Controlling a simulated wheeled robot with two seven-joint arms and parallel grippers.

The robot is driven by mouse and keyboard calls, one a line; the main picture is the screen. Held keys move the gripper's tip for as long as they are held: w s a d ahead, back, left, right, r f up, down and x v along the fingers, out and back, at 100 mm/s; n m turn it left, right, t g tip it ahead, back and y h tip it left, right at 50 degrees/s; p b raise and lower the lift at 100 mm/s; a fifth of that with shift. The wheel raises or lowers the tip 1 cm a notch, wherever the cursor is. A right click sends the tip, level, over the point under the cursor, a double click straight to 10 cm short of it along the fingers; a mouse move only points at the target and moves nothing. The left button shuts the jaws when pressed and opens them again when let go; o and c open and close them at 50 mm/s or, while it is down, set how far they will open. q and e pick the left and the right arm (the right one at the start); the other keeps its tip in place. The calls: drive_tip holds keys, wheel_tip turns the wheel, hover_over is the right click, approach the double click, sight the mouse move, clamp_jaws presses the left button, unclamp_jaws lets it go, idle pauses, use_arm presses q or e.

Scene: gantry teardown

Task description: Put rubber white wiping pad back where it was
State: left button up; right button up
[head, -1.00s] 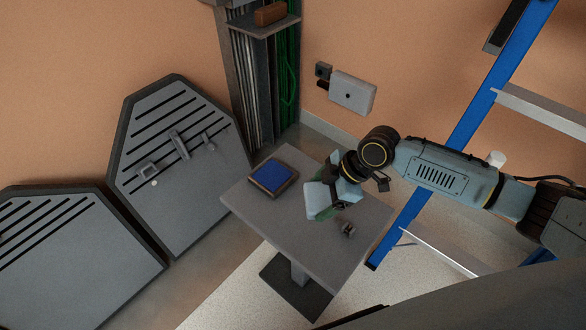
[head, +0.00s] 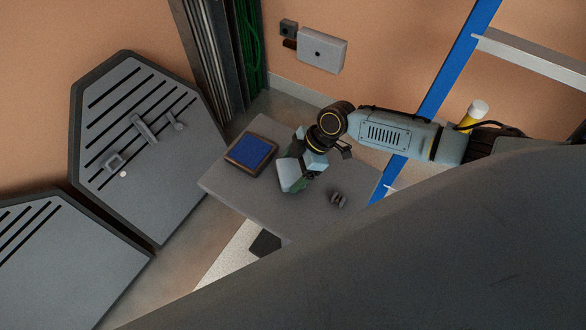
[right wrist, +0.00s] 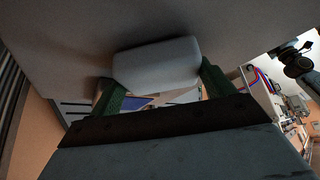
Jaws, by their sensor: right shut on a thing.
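The white wiping pad (head: 292,174) is a pale, rounded block held between the fingers of my right gripper (head: 297,184), over the grey table (head: 225,187). In the right wrist view the pad (right wrist: 157,65) lies between the two green fingers (right wrist: 158,90), and the gripper is shut on it. A grey surface fills the top of that view close behind the pad. I cannot tell whether the pad touches the table.
A dark-framed tray with a blue surface (head: 252,152) lies on the table, left of my right gripper. A small dark metal part (head: 338,200) lies to its right. Slotted grey panels (head: 150,140) lean at the left. A blue post (head: 455,70) with pale rails stands at the right.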

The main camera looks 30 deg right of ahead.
use_arm(q)
drive_tip(key=shift+a, duration=0.1)
use_arm(e)
drive_tip(key=shift+f, duration=0.15)
drive_tip(key=o, duration=0.8)
use_arm(q)
drive_tip(key=shift+w+d+r+p, duration=0.1)
drive_tip(key=shift+d+r+p, duration=0.4)
drive_tip(key=shift+d, duration=0.15)
drive_tip(key=shift+w+d+r+p, duration=0.1)
drive_tip(key=shift+d+r+p, duration=0.35)
drive_tip(key=shift+d, duration=0.15)
use_arm(e)
drive_tip(key=v, duration=1.2)
use_arm(q)
drive_tip(key=shift+s+a, duration=0.1)
drive_tip(key=shift+a, duration=0.05)
